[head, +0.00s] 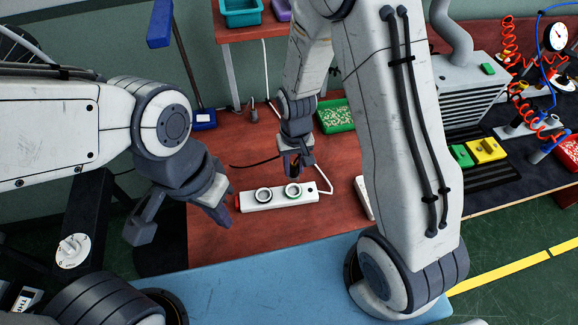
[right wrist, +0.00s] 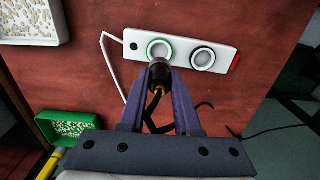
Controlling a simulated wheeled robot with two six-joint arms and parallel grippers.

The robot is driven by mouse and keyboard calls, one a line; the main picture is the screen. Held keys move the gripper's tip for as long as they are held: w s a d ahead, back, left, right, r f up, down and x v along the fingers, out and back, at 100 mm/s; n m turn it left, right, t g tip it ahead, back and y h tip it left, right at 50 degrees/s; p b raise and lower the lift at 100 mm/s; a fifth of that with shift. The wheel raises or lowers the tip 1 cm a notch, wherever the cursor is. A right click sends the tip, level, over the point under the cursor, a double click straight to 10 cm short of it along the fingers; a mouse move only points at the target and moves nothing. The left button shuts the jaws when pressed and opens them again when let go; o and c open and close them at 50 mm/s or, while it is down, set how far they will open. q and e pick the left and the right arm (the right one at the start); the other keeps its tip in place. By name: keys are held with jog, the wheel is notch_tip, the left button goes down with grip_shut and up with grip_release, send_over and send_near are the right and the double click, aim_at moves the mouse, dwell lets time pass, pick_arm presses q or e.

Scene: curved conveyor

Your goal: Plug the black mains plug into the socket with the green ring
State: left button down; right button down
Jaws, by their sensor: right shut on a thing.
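A white socket strip (head: 312,188) lies on the red-brown table with two round sockets and a red end. The green-ringed socket (head: 293,190) is the right one there and the left one in the right wrist view (right wrist: 149,43). My right gripper (head: 295,168) points down just behind it, shut on the black mains plug (right wrist: 159,69). In the right wrist view the plug's front overlaps the near edge of the ring; whether they touch I cannot tell. A dark cable with a yellow part trails from the plug between the fingers. My left gripper (head: 180,222) is open and empty, left of the strip.
A green tray of pale granules (head: 335,117) stands behind and right of the strip. A white object (head: 363,198) lies to the right, partly hidden by my arm. A blue surface (head: 270,275) lies in front. Table around the strip's left is clear.

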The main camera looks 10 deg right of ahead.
aim_at(294, 178)
dwell(0.3)
notch_tip(294, 178, down, 6)
jog(key=b, duration=0.4)
jog(key=shift+r, duration=0.25)
jog(key=shift+f, duration=0.15)
jog(key=shift+p, duration=0.3)
dwell(1.3)
jog(key=shift+f+b, duration=1.05)
jog(key=shift+f, duration=0.3)
jog(key=c, duration=0.5)
grip_release()
jog(key=shift+c, duration=0.2)
notch_tip(294, 178, up, 11)
jog(key=shift+f, duration=0.2)
